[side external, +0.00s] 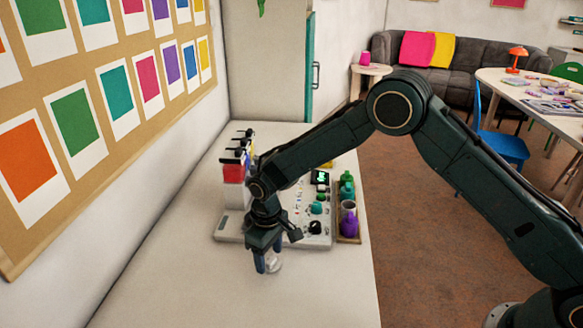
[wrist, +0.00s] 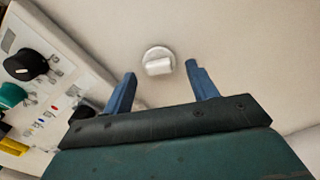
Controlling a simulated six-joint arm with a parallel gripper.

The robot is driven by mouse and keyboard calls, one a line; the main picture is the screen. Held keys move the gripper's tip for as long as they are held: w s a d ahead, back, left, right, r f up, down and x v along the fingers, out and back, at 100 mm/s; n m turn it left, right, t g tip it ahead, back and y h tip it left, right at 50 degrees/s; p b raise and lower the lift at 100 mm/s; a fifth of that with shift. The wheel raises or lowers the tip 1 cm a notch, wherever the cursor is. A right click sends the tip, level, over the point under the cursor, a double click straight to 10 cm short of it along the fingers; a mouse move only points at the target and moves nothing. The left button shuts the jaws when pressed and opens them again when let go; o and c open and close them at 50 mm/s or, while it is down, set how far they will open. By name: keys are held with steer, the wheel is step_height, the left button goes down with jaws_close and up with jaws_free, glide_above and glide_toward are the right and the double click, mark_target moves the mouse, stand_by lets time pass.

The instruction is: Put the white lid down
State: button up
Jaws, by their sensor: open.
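The white lid (wrist: 158,62) lies on the pale table in the wrist view, a round disc with a raised block-like grip on top. It shows ahead of and between the two blue fingers of my gripper (wrist: 161,79). The fingers are spread apart, and nothing is held between them. In the side external view my gripper (side external: 266,264) points down close to the table. A small pale round thing, the lid (side external: 274,265), shows beside the fingers, partly hidden by them.
A white panel with knobs (side external: 318,212) stands behind my gripper. Dispensers with coloured contents (side external: 234,172) stand at its left. A tray with green and purple containers (side external: 349,239) lies at its right. The table front (side external: 230,300) is clear.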

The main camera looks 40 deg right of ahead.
mark_target(269, 259)
step_height(269, 259, up, 11)
steer(key=shift+r, duration=0.15)
stand_by(0.4)
stand_by(0.5)
